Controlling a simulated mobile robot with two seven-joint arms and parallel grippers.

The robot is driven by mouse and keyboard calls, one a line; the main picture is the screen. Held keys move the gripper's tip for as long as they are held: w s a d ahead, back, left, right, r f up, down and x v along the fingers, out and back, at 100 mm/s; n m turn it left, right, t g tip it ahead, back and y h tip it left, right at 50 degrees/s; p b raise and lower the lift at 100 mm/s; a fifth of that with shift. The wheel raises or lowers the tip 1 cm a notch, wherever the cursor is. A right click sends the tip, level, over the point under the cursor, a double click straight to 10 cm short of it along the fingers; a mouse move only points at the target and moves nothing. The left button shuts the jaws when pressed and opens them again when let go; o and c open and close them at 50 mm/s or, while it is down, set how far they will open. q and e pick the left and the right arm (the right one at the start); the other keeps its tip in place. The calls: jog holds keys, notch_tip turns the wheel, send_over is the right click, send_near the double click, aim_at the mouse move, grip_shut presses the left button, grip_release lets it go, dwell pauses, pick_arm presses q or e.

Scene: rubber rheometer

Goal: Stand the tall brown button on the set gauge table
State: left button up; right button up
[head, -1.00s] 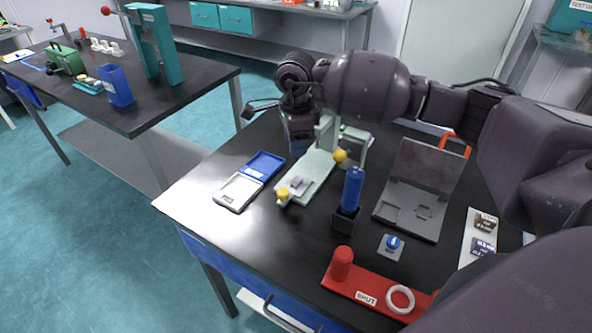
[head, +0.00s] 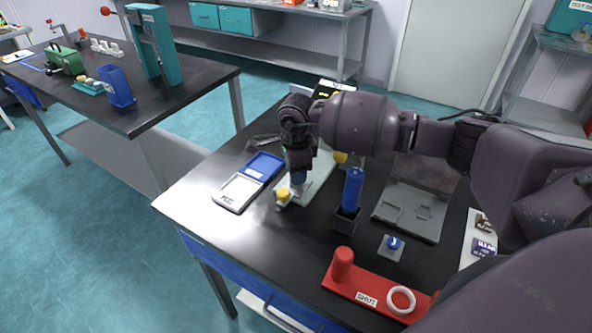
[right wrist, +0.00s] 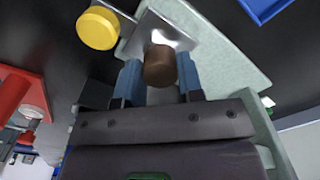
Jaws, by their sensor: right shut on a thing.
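My right gripper (head: 298,182) is over the front part of the pale green set gauge (head: 319,177). In the right wrist view its two blue fingers (right wrist: 159,82) are shut on the tall brown button (right wrist: 160,66). The button's round end shows between the fingertips, over the shiny metal gauge table (right wrist: 177,36). I cannot tell whether it touches the table. In the head view the gripper hides the button and most of the table. A yellow knob (head: 282,195) is at the gauge's front end. My left gripper is not in view.
A blue-lidded scale (head: 238,192) lies left of the gauge. A blue cylinder (head: 353,188) stands in a black holder to its right. A grey open case (head: 425,222), a blue knob (head: 393,243) and a red board (head: 368,290) with a white ring are further right and forward.

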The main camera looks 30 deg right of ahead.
jog(key=shift+f, duration=0.2)
jog(key=o, duration=1.1)
jog(key=shift+r, duration=0.2)
notch_tip(320, 180, up, 12)
